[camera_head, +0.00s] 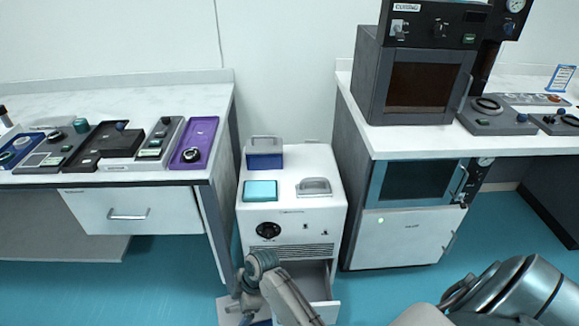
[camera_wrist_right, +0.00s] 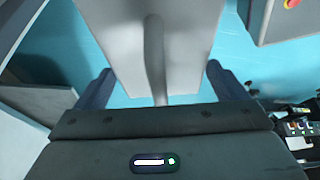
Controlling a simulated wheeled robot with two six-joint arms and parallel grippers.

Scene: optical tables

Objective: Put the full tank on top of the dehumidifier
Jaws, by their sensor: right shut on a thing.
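The dehumidifier (camera_head: 292,228) is the white cabinet in the middle of the head view, with its bottom drawer (camera_head: 322,310) pulled out. A blue tank (camera_head: 264,162) with a grey handle stands on its top at the back left. My right gripper (camera_wrist_right: 157,88) is shut on the grey handle (camera_wrist_right: 154,45) of a pale, flat-topped thing (camera_wrist_right: 185,40), which looks like a tank lid. In the head view, a pale edge and some blue (camera_head: 262,323) show low beside the drawer, mostly hidden by my arm. I cannot tell how full either tank is. My left gripper is out of view.
A teal panel (camera_head: 260,191) and a grey handle (camera_head: 314,187) occupy the dehumidifier's front top. The back right of its top is clear. Left bench (camera_head: 180,86) and right bench (camera_head: 385,140) flank it closely. Teal floor (camera_head: 375,295) is open to the right.

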